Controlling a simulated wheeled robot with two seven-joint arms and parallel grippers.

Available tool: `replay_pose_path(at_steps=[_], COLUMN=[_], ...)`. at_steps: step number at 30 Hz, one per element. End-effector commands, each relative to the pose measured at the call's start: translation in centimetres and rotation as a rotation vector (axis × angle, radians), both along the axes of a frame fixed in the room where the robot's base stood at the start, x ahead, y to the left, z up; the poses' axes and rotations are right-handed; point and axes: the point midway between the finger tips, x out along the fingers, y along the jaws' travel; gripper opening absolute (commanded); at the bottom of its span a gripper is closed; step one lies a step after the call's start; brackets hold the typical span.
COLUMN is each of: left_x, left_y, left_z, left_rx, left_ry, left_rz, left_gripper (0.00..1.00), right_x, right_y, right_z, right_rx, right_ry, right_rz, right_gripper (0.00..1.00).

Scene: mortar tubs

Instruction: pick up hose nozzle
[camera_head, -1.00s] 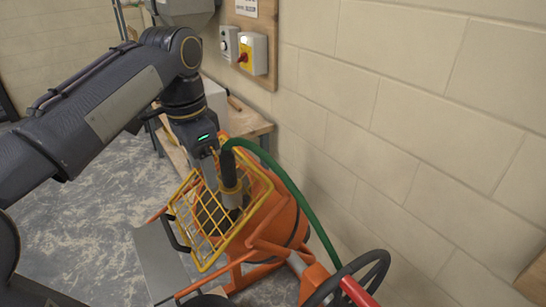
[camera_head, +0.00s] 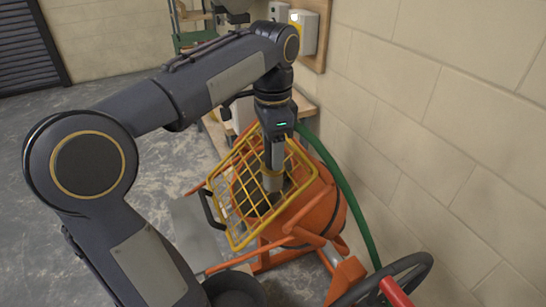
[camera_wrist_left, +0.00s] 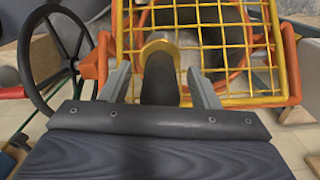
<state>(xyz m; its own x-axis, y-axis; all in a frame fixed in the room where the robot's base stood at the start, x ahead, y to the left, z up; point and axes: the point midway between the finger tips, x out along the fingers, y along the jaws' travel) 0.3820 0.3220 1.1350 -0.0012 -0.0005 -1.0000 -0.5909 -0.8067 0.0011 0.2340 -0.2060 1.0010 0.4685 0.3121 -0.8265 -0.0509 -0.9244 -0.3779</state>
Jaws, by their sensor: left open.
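The hose nozzle (camera_wrist_left: 159,72), a dark grip with a brass-coloured collar, stands between the fingers of my left gripper (camera_wrist_left: 159,90) in the left wrist view. The fingers are open, one on each side, with a gap to the nozzle. In the head view the left gripper (camera_head: 273,155) points down at the yellow guard grid, and its fingers hide most of the nozzle; the brass collar (camera_head: 272,181) shows below them. A green hose (camera_head: 345,193) runs behind, along the wall side. My right gripper is not in view.
The yellow grid (camera_head: 238,224) covers the mouth of an orange mixer drum (camera_head: 322,208). A black handwheel (camera_head: 417,275) stands at the lower right. The block wall (camera_head: 420,130) is close on the right. Open floor (camera_head: 130,95) lies to the left.

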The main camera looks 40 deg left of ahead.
Motion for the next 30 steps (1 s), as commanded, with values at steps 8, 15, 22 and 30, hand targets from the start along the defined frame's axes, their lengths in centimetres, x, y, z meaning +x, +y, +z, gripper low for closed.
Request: replay_pose_path(at_steps=[8,15,22,30], left_x=[0.01,0.00,0.00,0.05], left_y=[-0.01,-0.01,-0.01,-0.06], left_z=[-0.33,-0.31,-0.27,0.01], left_rx=[0.000,0.000,0.000,0.000], left_ry=[-0.001,-0.001,-0.002,-0.002], left_rz=[0.000,0.000,0.000,0.000], left_gripper=[0.56,0.24,0.01,0.01], right_x=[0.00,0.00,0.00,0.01], right_y=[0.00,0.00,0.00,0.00], right_z=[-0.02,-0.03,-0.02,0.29], right_rx=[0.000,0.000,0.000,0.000], right_ry=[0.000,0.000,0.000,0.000], right_rz=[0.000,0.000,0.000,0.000], right_gripper=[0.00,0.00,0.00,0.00])
